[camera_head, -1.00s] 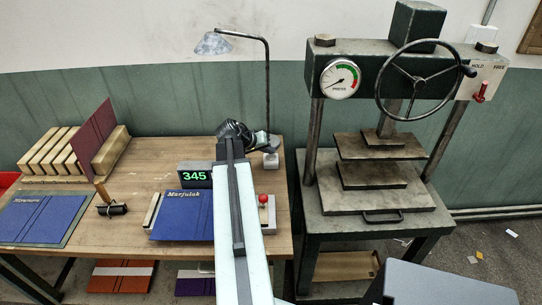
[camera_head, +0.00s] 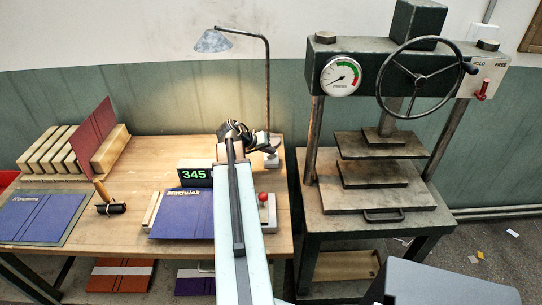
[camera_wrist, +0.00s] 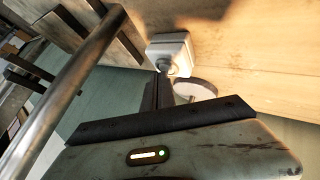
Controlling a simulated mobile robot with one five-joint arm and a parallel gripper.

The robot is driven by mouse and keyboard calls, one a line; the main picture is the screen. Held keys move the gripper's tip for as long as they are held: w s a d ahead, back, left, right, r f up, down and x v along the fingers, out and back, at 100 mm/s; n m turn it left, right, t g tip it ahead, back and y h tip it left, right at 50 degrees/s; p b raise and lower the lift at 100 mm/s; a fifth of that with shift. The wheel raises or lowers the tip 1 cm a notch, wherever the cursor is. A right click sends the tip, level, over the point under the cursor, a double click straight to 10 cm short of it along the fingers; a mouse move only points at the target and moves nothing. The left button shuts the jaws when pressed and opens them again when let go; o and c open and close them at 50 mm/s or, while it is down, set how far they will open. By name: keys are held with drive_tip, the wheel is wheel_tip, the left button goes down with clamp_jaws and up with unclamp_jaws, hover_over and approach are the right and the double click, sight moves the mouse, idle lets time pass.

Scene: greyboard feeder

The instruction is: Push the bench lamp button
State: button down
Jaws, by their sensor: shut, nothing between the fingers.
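The bench lamp (camera_head: 213,41) stands at the back right of the bench, with a shade on a bent pole. Warm light falls on the wall and bench below it. A small pale button box (camera_head: 271,159) sits by the lamp's foot. In the wrist view, the box (camera_wrist: 170,46) shows a round grey button (camera_wrist: 171,67) on its near face. My gripper (camera_head: 246,134) is shut and empty, close to the lamp's foot. In the wrist view its dark fingers (camera_wrist: 162,82) end right by the button; I cannot tell whether they touch it.
A clock (camera_head: 195,174) reading 345, a blue book cover (camera_head: 182,215) and a red knob (camera_head: 263,197) are on the bench near my arm. A large press (camera_head: 375,215) stands to the right.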

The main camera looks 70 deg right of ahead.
sight(269, 156)
idle(0.3)
drive_tip(key=shift+r+p, duration=0.4)
drive_tip(key=shift+p, duration=0.1)
wheel_tip(269, 156, up, 6)
drive_tip(key=p, duration=0.6)
idle(1.0)
